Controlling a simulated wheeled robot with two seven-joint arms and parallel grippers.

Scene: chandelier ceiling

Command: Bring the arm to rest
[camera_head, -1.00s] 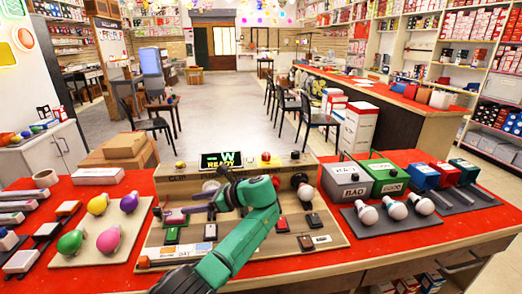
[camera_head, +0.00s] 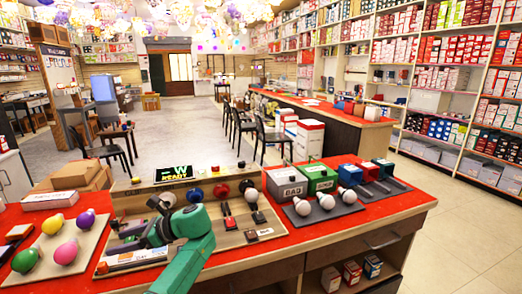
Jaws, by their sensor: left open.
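My left gripper (camera_head: 122,238) is dark, with the green arm (camera_head: 190,248) coming up from the bottom edge. It points left over the near left part of a wooden test board (camera_head: 228,243) on the red counter. The gripper is open, and I see nothing held between its fingers. It looks just above the board, but I cannot tell whether it touches anything there. The arm hides part of the board's middle. My right gripper is not in view.
A lit "READY" display (camera_head: 173,173) stands at the board's back. Coloured bulbs (camera_head: 51,223) lie on a panel at left. A grey "BAD" box (camera_head: 286,183), a green box (camera_head: 317,178) and white bulbs (camera_head: 302,207) are at right. The red counter's front edge (camera_head: 330,240) is clear.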

